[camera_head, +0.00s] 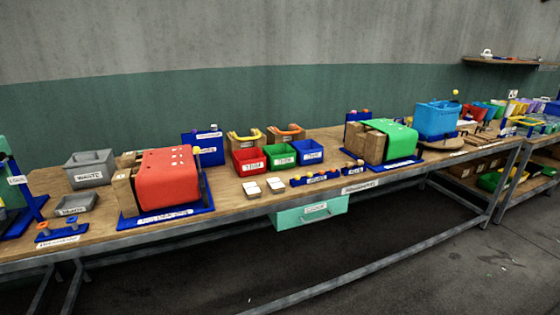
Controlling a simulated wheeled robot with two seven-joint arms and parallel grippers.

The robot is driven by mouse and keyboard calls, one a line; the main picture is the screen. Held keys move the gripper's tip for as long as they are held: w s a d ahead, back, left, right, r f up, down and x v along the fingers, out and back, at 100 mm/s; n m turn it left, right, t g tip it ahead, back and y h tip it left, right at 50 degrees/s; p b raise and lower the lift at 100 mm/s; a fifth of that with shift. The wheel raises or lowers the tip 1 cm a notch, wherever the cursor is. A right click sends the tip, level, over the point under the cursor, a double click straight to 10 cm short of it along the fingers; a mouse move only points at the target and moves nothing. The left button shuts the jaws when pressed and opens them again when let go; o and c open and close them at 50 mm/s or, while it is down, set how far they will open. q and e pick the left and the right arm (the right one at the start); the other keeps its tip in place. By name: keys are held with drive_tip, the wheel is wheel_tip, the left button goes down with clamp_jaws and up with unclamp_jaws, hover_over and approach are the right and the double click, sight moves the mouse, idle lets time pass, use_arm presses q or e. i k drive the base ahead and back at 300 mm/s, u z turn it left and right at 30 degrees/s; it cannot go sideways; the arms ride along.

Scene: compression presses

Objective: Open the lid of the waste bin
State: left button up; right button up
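The waste bin (91,168) is a grey box with a white label that appears to read "WASTE". It stands at the back left of the long wooden workbench (235,205), left of the red press. Its top looks grey; I cannot tell from here how the lid sits. A lower grey tray (75,204) with a white label lies in front of it. Neither of my grippers shows in the head view.
A red press (171,180) on a blue base stands right of the bin. Red (249,160), green (280,156) and blue (308,151) small bins stand mid-bench. A green press (392,140) stands further right. A teal drawer (310,213) hangs below. The floor in front is clear.

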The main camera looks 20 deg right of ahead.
sight(86, 159)
drive_tip(key=k, duration=0.55)
drive_tip(key=u, duration=0.65)
drive_tip(key=i, duration=1.35)
drive_tip(key=u, duration=0.05)
